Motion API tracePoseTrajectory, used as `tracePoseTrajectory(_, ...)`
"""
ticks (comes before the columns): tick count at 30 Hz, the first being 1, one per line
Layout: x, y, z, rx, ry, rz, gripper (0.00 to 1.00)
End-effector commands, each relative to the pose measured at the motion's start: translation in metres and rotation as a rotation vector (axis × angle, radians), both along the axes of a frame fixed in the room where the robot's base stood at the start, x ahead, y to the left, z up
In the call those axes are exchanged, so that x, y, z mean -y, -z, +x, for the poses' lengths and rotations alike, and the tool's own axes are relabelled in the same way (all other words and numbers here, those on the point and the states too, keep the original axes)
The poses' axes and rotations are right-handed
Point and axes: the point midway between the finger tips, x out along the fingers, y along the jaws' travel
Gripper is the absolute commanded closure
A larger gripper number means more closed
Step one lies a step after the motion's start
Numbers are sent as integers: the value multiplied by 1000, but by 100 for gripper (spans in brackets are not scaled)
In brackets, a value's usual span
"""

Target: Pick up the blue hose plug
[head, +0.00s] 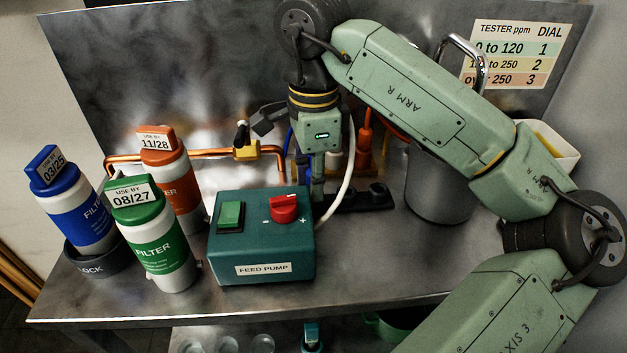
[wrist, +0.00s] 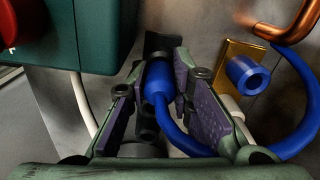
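The blue hose plug (wrist: 157,82) shows in the wrist view, upright at a black holder, with its blue hose curving down and to the right. My gripper (wrist: 159,62) is around it, with one purple-padded finger on each side. The fingers are partly open, and a narrow gap seems to show between the pads and the plug. In the head view my gripper (head: 317,185) points down behind the feed pump box, and the plug is hidden there.
The teal feed pump box (head: 262,240) stands close in front of my gripper. A copper pipe (head: 200,153) with a brass fitting runs to the left. A blue port on a brass plate (wrist: 246,77) is right of the plug. Filters (head: 163,250) and a metal pot (head: 438,185) stand either side.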

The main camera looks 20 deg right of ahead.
Motion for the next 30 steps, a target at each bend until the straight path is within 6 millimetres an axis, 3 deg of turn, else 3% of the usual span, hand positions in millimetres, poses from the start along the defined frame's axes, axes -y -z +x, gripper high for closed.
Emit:
tracePoseTrajectory(8, 0, 0, 0, 0, 0, 0, 100)
tracePoseTrajectory(20, 0, -3, 0, 1, 0, -1, 100)
tracePoseTrajectory(23, 1, -14, 1, 3, 2, -3, 100)
tracePoseTrajectory(30, 1, -62, 0, 2, 4, -5, 100)
